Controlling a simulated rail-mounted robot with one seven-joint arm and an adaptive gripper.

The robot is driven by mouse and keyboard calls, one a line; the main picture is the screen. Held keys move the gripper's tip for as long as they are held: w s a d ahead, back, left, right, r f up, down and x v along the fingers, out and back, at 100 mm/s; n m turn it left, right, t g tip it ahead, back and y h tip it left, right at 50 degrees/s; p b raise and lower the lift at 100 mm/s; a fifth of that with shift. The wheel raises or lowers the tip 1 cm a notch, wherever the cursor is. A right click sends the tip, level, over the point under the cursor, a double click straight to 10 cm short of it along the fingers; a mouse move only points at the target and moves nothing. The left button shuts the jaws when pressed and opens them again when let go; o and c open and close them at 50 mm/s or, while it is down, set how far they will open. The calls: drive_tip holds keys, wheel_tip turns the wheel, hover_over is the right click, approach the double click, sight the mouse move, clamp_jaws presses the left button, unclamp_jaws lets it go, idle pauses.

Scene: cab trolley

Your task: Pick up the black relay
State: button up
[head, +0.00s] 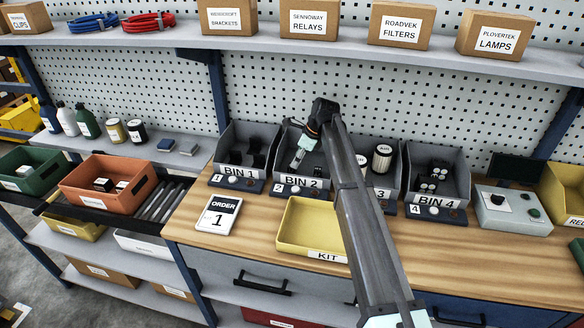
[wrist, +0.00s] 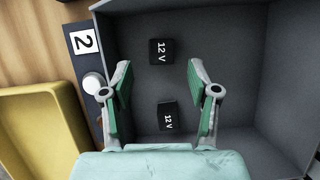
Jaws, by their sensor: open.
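Two small black relays marked 12 V lie in the grey bin in the wrist view. One black relay (wrist: 161,51) lies just beyond my fingertips, and the other black relay (wrist: 167,116) lies between my fingers, closer to the palm in the picture. My gripper (wrist: 160,68) is open, with green pads apart and nothing held. In the head view my gripper (head: 297,164) is over the bin labelled BIN 2 (head: 301,183). My arm and gripper partly hide that bin, and I cannot make out the relays clearly there.
A yellow KIT tray (head: 307,245) stands in front of the bins, with an ORDER 1 card (head: 219,213) at its left. BIN 1 (head: 240,172) and BIN 4 (head: 437,202) hold dark parts. The grey walls of BIN 2 (wrist: 215,15) surround the relays. Bench wood is bare at front left.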

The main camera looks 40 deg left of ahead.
sight(292, 169)
drive_tip(key=shift+s+a+f+p, duration=0.15)
drive_tip(key=shift+a+f+p, duration=0.25)
drive_tip(key=shift+f+p, duration=0.2)
drive_tip(key=p+x, duration=0.1)
drive_tip(key=x, duration=0.3)
clamp_jaws()
